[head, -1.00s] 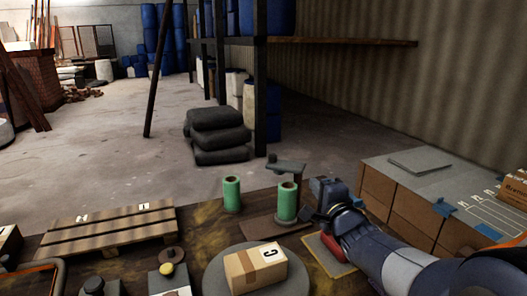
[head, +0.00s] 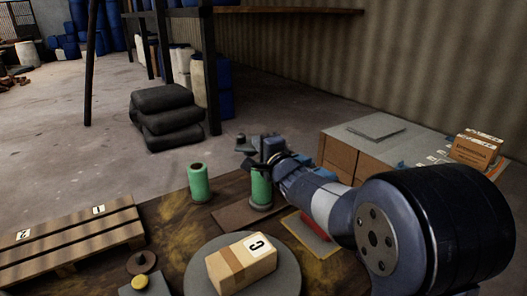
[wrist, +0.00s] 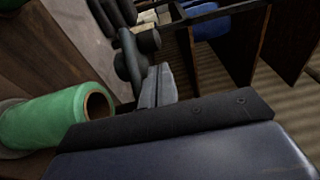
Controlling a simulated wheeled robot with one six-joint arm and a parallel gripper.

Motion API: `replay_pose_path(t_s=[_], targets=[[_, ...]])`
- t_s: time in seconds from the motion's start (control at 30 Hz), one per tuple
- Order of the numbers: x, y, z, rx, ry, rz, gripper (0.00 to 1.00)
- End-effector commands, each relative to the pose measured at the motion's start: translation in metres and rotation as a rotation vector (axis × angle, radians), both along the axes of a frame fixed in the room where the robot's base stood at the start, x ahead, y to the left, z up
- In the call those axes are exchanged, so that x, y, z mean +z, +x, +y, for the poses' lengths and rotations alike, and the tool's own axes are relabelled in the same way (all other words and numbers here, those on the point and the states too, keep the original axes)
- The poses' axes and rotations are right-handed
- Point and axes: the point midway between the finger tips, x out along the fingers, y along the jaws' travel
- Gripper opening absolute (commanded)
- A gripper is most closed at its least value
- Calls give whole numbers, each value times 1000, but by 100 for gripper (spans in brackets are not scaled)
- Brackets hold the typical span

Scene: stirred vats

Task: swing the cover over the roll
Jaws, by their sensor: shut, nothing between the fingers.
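A green roll (head: 261,187) stands upright on a brown base plate (head: 232,217). In the wrist view the roll (wrist: 45,120) lies at the left, and its hollow end is uncovered. The dark grey cover (head: 243,144) shows just left of my gripper (head: 268,150), behind and above the roll; part of it is hidden. In the wrist view the cover (wrist: 128,62), with a round knob (wrist: 148,41), is just beyond my fingertips (wrist: 158,85). My gripper is shut and empty, close to the cover; I cannot tell whether they touch.
A second green roll (head: 199,183) stands to the left. A box marked C (head: 241,262) sits on a round grey disc (head: 283,283) in front. A pallet (head: 70,238) is at the left. Cartons (head: 345,157) stand at the right. A red item (head: 309,232) lies near my arm.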

Motion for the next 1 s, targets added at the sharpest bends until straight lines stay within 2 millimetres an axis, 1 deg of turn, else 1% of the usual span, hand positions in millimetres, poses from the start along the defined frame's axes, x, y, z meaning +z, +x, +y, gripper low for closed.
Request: replay_pose_path(t_s=[0.03,0.1,0.2,0.33,0.5,1.0], targets=[[-2,8,4,1,0,1,0],[-2,17,9,1,0,0,0],[-1,28,13,0,-1,0,0],[0,36,17,0,-1,0,0],[0,40,19,0,0,1,0],[2,39,20,-4,1,2,0]])
